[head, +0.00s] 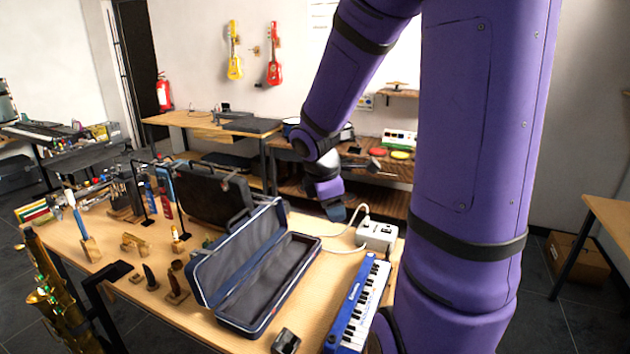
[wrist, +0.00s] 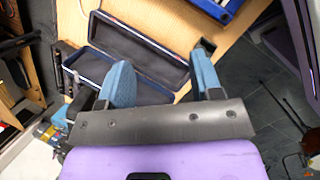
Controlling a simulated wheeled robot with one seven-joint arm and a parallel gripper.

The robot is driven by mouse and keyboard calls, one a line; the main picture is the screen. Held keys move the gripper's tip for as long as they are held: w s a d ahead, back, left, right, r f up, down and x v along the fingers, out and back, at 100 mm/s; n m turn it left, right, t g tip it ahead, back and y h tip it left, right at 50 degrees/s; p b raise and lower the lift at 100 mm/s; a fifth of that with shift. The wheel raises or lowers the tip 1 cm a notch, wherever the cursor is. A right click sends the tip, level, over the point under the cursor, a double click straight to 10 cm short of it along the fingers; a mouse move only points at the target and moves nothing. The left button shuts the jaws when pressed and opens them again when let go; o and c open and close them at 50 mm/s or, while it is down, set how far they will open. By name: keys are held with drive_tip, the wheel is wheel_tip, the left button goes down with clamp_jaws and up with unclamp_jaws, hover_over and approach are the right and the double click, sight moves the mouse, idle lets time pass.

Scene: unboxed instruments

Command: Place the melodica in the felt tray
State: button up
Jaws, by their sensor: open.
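The melodica (head: 358,305), blue with white and black keys, lies at the right front of the wooden table. Its blue body also shows at the top of the wrist view (wrist: 218,8). To its left stands an open dark blue case (head: 290,262) with an empty grey lining; it is the only tray-like thing I can make out, and it also shows in the wrist view (wrist: 163,62). My gripper (head: 335,210) is above the table's back edge, behind the case and apart from the melodica. In the wrist view its blue fingers (wrist: 160,68) are spread and empty.
A white box with cables (head: 377,235) stands behind the melodica. A small black object (head: 286,341) lies in front of the case. A saxophone (head: 55,295) stands at the front left.

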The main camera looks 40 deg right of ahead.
drive_tip(key=s+a+r+m+t+y, duration=0.3)
drive_tip(key=s+a+r+m, duration=0.8)
drive_tip(key=a+r, duration=0.4)
drive_tip(key=shift+s+a+m+t+y, duration=0.3)
drive_tip(key=shift+s+a+t+y, duration=0.1)
drive_tip(key=shift+s+a+t, duration=0.4)
